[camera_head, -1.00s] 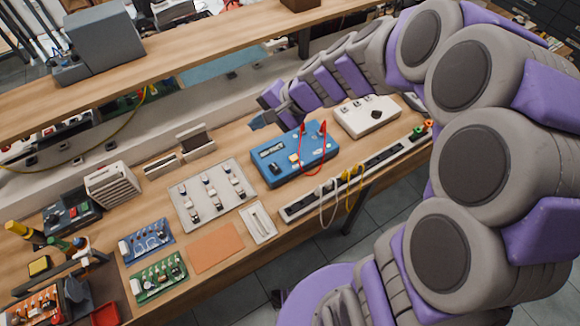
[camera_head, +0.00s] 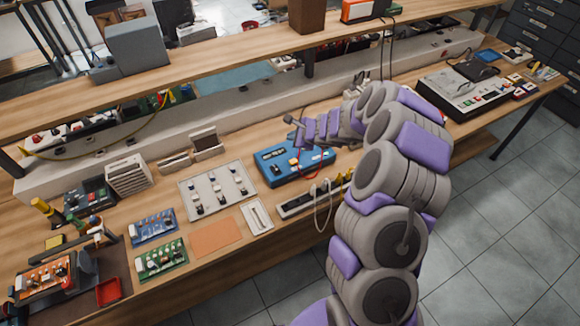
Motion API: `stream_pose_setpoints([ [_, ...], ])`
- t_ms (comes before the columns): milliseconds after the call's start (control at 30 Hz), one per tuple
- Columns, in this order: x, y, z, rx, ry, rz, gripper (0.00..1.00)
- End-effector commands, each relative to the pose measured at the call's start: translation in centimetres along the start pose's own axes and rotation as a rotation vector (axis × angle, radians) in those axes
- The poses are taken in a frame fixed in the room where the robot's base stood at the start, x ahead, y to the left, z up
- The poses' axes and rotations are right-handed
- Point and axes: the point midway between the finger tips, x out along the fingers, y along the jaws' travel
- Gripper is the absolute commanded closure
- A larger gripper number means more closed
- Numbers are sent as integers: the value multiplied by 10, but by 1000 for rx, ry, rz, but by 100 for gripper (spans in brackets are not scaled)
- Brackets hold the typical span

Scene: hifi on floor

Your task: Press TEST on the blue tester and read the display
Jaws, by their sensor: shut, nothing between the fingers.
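The blue tester (camera_head: 280,177) lies on the wooden bench near the middle of the view. Its dark display and knobs show on the top face, but the display is too small to read and I cannot make out the TEST button. My gripper (camera_head: 290,120) is shut and empty, at the end of my grey and purple arm. In the picture it appears just above the tester's back edge; I cannot tell its height or whether it touches anything. My arm covers the tester's right part, and a red lead shows there.
A grey plate with switches (camera_head: 217,190) lies left of the tester. A long strip (camera_head: 296,203) with hanging cables lies in front of it. Green (camera_head: 160,258) and blue (camera_head: 153,226) boards lie further left. A shelf (camera_head: 225,58) runs above the bench's back.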

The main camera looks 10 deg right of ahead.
Motion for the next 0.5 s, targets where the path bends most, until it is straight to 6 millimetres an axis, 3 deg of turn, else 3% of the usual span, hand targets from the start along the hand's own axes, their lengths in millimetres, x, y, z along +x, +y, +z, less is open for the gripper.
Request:
stream_pose_setpoints([
  [133,4,0,-10,27,20,-5,100],
  [500,4,1,-10,27,19,-5,100],
])
